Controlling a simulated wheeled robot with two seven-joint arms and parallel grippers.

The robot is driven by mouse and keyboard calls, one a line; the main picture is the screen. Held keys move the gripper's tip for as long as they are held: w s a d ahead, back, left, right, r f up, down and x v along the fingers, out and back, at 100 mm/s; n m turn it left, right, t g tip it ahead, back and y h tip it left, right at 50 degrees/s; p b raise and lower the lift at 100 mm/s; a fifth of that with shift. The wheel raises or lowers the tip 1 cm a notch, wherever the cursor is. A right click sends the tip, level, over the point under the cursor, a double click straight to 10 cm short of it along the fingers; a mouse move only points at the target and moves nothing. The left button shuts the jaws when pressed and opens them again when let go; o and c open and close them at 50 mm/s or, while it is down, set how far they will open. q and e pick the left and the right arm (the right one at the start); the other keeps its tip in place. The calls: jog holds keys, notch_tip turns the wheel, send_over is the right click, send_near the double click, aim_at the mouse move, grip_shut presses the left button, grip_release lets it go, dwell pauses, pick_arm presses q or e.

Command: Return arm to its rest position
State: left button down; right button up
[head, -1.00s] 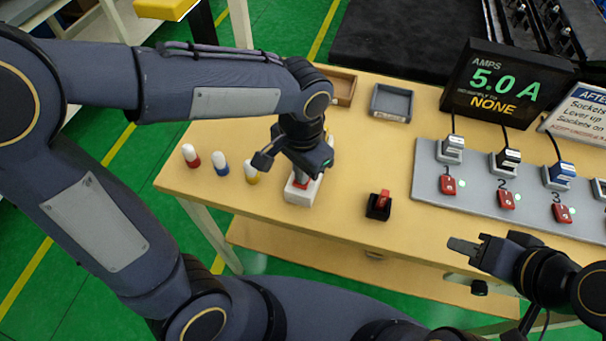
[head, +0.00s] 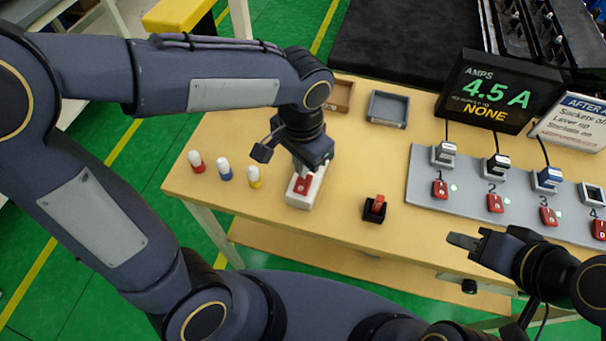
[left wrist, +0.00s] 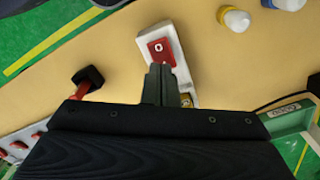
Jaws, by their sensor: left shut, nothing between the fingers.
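My left gripper (head: 302,166) is shut and empty just above a white block with a red switch (head: 303,187) on the table. In the left wrist view its closed fingers (left wrist: 161,80) overlap the block's near part, and the red switch marked 0 (left wrist: 160,50) shows beyond the tips. The fingers look clear of the switch, but the exact gap is hard to tell. My right gripper (head: 464,241) hangs over the table's front edge at the right, holding nothing visible; its finger gap cannot be made out.
A black holder with a red piece (head: 374,208) stands right of the block. Red, blue and yellow white-topped pegs (head: 226,170) stand left. A grey socket board (head: 424,165) with plugs and red switches is right, below a display (head: 497,88) reading 4.5 A. Trays (head: 387,108) lie behind.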

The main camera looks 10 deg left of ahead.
pick_arm(q)
jog(key=shift+r+p, duration=0.5)
jog(key=shift+r, duration=0.35)
jog(key=s+a+r+n+t+h, duration=0.3)
jog(key=s+a+n+t, duration=0.2)
jog(key=s+a+n, duration=0.3)
jog(key=s+a, duration=0.2)
jog(key=a, duration=0.1)
jog(key=shift+s+t+h, duration=0.2)
jog(key=shift+t+h, duration=0.1)
jog(key=shift+h, duration=0.1)
